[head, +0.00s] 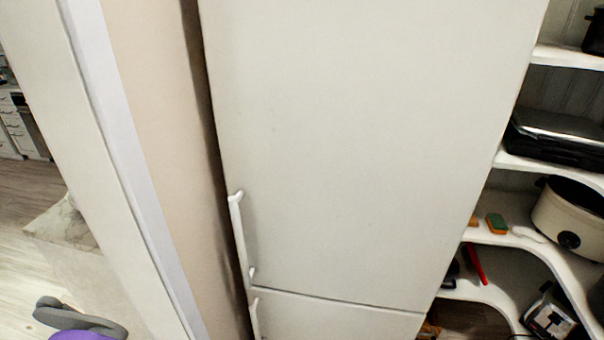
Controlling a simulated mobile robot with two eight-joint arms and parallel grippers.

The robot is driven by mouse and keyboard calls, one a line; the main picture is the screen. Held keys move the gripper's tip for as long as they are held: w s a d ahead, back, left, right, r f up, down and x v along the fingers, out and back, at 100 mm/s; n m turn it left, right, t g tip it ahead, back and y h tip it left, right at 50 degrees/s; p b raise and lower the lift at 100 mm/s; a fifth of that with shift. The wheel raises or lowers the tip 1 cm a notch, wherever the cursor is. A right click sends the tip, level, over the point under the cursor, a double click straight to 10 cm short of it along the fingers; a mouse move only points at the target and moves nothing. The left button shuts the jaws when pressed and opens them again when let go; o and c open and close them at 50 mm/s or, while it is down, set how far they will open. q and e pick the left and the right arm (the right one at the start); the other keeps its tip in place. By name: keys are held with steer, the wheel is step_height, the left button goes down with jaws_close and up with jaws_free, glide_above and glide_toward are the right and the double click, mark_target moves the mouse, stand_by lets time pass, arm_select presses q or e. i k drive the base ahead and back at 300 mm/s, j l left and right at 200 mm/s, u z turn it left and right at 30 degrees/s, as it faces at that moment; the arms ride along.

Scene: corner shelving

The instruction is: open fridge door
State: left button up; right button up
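The white fridge fills the middle of the head view. Its large upper door (360,150) is shut, flush above a second, lower door (340,318). A white vertical handle (241,236) is on the upper door's left edge, near its bottom. A second handle (256,318) starts just below it on the lower door and is cut off by the picture's bottom edge. Neither gripper can be made out, and nothing touches the handles.
A wall edge (150,150) stands close along the fridge's left side. White corner shelves (495,290) on the right hold a cream slow cooker (568,215), a black appliance (556,138) and a sponge (496,223). Open wooden floor (25,240) shows at far left.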

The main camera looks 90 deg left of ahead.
mark_target(360, 141)
steer(key=u, duration=2.85)
